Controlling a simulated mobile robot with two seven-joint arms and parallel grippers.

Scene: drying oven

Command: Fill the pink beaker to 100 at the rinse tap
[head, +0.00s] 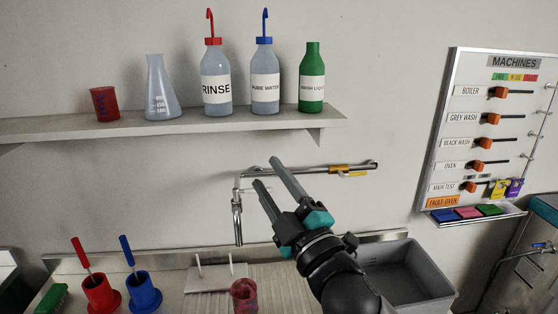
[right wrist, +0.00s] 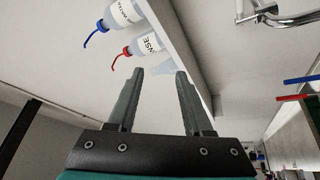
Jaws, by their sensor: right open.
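The pink beaker (head: 244,296) stands on the ribbed draining board at the bottom middle of the head view, partly cut off by the lower edge. Its markings cannot be read. A metal tap (head: 237,218) with a downward spout hangs from the wall above and behind it. A horizontal bar with an orange and yellow part (head: 345,169) runs to the right of the tap. My right gripper (head: 266,172) is open and empty, raised in front of the wall, its fingers pointing up and left near the tap's pipe. My left gripper is not in view.
A shelf (head: 160,126) holds a red beaker (head: 105,103), a flask (head: 161,92) and several bottles. A red holder (head: 101,294) and a blue holder (head: 143,292) stand at lower left. A grey basin (head: 408,276) lies right of the board. A machines panel (head: 489,130) hangs at right.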

